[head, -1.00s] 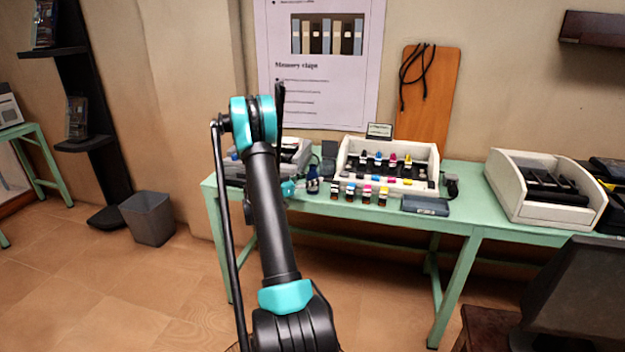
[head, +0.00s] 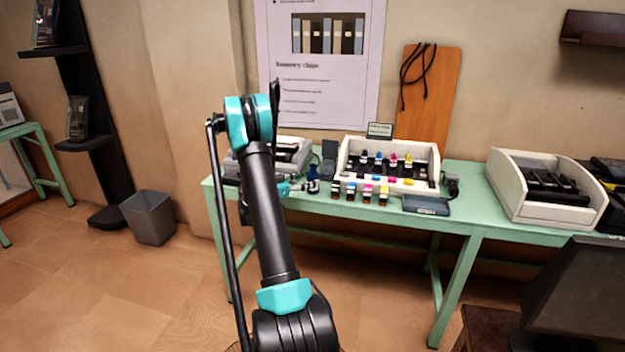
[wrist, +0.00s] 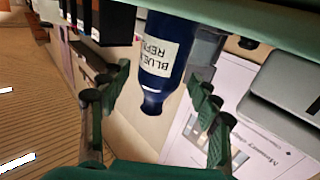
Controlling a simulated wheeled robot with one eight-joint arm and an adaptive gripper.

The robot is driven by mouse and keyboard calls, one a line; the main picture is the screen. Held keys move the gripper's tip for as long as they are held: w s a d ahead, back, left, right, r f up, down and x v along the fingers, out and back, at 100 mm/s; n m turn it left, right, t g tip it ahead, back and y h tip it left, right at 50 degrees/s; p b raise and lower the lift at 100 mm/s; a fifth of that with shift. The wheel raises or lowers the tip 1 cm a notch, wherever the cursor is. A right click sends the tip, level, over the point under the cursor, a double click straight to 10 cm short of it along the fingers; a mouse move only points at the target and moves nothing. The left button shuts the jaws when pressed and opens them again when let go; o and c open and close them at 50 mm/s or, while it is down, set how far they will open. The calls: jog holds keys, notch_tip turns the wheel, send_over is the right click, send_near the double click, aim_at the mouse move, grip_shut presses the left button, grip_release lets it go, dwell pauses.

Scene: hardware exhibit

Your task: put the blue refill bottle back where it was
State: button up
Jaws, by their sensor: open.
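The blue refill bottle (head: 313,174) stands on the green table, left of the small bottles in front of the white printer. In the wrist view, where the scene is inverted, the bottle (wrist: 160,50) shows its pale label reading "BLUE" and "REFILL" and its dark blue cap. My gripper (head: 301,188) is beside it at its left in the head view. In the wrist view my gripper (wrist: 160,92) is open, with one finger on each side of the bottle and visible gaps.
Several small ink bottles (head: 360,193) stand in a row to the right, near the white printer (head: 425,155). A dark blue-grey flat box (head: 426,205) lies at the table's front edge. Another grey device (head: 290,150) stands behind my gripper. The green table (head: 462,212) has bare room further right.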

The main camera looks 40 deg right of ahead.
jog(key=a, duration=0.9)
jog(key=s+a+f+n+t+y, duration=0.2)
jog(key=s+a+n+y, duration=0.7)
jog(key=s+a, duration=0.5)
jog(key=s+a+f+n+t+y, duration=0.1)
jog(key=s+a+n+t+y, duration=0.2)
jog(key=s+a+n+y, duration=0.6)
jog(key=s+a, duration=0.5)
jog(key=a, duration=0.4)
jog(key=shift+s+f+n, duration=0.25)
jog(key=shift+f+n, duration=0.1)
jog(key=shift+n, duration=0.05)
